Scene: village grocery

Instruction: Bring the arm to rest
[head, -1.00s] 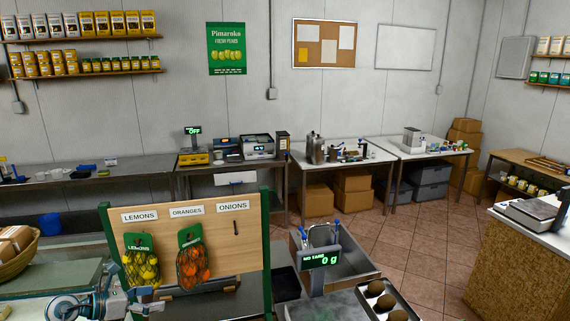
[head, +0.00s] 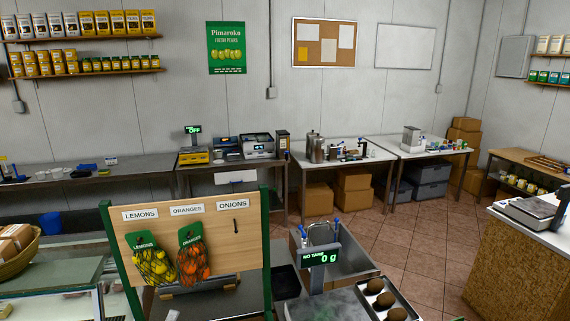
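Neither of my arms nor any gripper shows clearly in the head view now. A wooden rack board (head: 222,253) with green posts stands at the lower left. It carries labels for lemons, oranges and onions. A net bag of lemons (head: 153,266) hangs under the lemons label, and a net bag of oranges (head: 193,262) hangs under the oranges label. The hook (head: 236,227) under the onions label is bare.
A wicker basket (head: 18,262) sits at the left edge. Tiled floor (head: 430,250) is open at the right.

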